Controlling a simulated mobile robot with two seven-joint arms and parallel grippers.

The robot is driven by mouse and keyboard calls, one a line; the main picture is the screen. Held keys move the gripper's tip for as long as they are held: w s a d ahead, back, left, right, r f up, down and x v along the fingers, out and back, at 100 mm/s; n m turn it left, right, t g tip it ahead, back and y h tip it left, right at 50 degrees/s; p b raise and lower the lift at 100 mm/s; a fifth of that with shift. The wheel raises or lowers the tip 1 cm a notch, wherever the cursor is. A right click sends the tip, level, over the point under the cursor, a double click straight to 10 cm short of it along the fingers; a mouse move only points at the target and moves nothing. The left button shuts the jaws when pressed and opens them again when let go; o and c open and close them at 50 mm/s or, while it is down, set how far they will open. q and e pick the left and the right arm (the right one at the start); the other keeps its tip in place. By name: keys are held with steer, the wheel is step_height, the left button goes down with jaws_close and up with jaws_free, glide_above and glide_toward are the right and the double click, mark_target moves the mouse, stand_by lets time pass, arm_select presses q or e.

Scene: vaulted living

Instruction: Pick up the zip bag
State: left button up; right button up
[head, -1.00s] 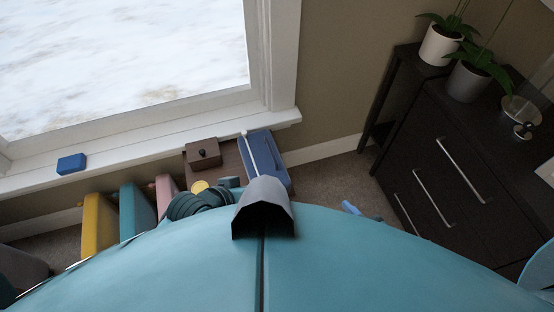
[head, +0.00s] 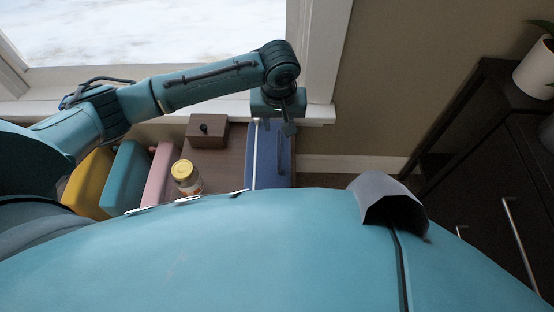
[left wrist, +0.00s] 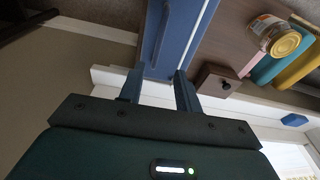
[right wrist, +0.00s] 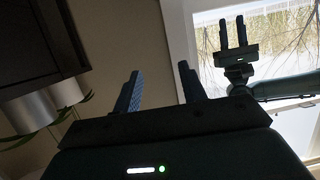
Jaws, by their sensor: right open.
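No thing in view is clearly a zip bag. A long blue object with a raised bar (head: 281,160) lies at the right end of the brown table; I cannot tell whether it is the bag. My left gripper (head: 288,125) is over its far end. In the left wrist view, the left fingers (left wrist: 160,88) are apart and empty, with the blue object (left wrist: 172,40) just beyond them. My right gripper (right wrist: 160,88) is open and empty in the right wrist view, well away from the table. It is not seen in the head view.
A brown box with a knob (head: 208,131) and a yellow-lidded jar (head: 186,176) stand on the brown table (head: 228,172). Pink, teal and yellow upright things (head: 126,178) line up at left. The windowsill is behind; a dark cabinet (head: 500,150) stands at right.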

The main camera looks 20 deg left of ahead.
arm_select(q)
steer(key=f, duration=0.2)
steer(key=f+b, duration=0.1)
steer(key=f, duration=0.2)
steer(key=f+b, duration=0.1)
steer(key=f, duration=0.1)
steer(key=shift+w+a+f, duration=0.15)
steer(key=shift+w+f, duration=0.05)
steer(key=shift+w, duration=0.2)
steer(key=f+b, duration=0.1)
steer(key=f, duration=0.2)
steer(key=f+b, duration=0.1)
steer(key=shift+w+f+b, duration=0.25)
steer(key=shift+w+b, duration=0.05)
steer(key=shift+w, duration=0.05)
steer(key=shift+f, duration=0.25)
arm_select(e)
steer(key=f, duration=0.1)
steer(key=w+a+f+n, duration=0.1)
steer(key=t, duration=0.1)
steer(key=shift+w+a+f+n+y, duration=0.2)
steer(key=shift+a+f+n+y, duration=0.1)
steer(key=shift+f, duration=0.1)
arm_select(q)
jaws_close()
steer(key=shift+w+r, duration=0.1)
arm_select(e)
steer(key=shift+d, duration=0.1)
